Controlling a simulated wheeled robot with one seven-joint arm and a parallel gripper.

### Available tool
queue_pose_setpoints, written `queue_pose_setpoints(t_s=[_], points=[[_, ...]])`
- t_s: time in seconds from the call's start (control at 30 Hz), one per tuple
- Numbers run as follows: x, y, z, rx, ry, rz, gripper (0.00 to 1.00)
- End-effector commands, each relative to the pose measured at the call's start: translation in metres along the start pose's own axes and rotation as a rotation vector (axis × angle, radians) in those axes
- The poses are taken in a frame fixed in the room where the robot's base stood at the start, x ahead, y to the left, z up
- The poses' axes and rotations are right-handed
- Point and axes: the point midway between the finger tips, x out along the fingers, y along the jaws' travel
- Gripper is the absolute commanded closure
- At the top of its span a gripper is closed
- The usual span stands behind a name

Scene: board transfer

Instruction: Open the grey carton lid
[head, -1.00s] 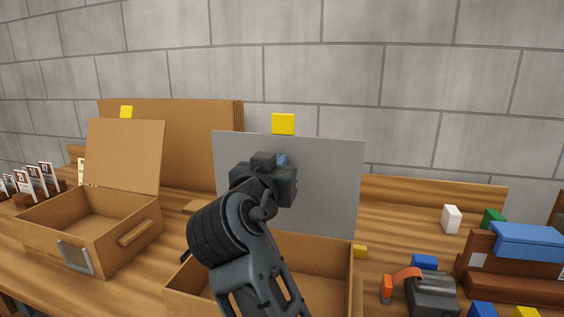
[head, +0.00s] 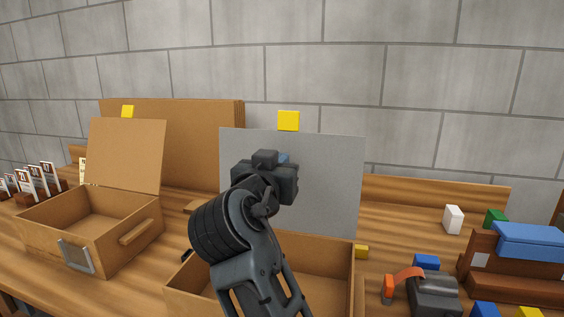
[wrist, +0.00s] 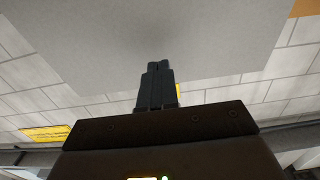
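The grey carton lid (head: 325,185) stands raised, close to upright, at the back of its open brown carton (head: 325,262) in the head view. A yellow tab (head: 289,121) sits at its top edge. My arm covers part of the carton and the lid's lower left. My gripper is in front of the lid; its fingertips are hidden behind my wrist in the head view. In the wrist view my gripper's fingers (wrist: 157,70) are together with nothing seen between them, and the grey lid (wrist: 215,35) fills the area beyond. Whether the fingers touch the lid is unclear.
A second open brown carton (head: 48,232) with a raised brown lid (head: 125,155) stands at left. Flat cardboard (head: 205,140) leans on the wall. At right are a tape dispenser (head: 435,293), small coloured blocks and a brown box (head: 510,280).

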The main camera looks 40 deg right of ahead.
Motion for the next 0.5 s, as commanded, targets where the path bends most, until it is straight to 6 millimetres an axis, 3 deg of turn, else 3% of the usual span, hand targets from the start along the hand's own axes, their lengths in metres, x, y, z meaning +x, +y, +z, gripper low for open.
queue_pose_setpoints(t_s=[0.5], points=[[-0.038,0.000,0.001,0.000,0.001,-0.001,1.00]])
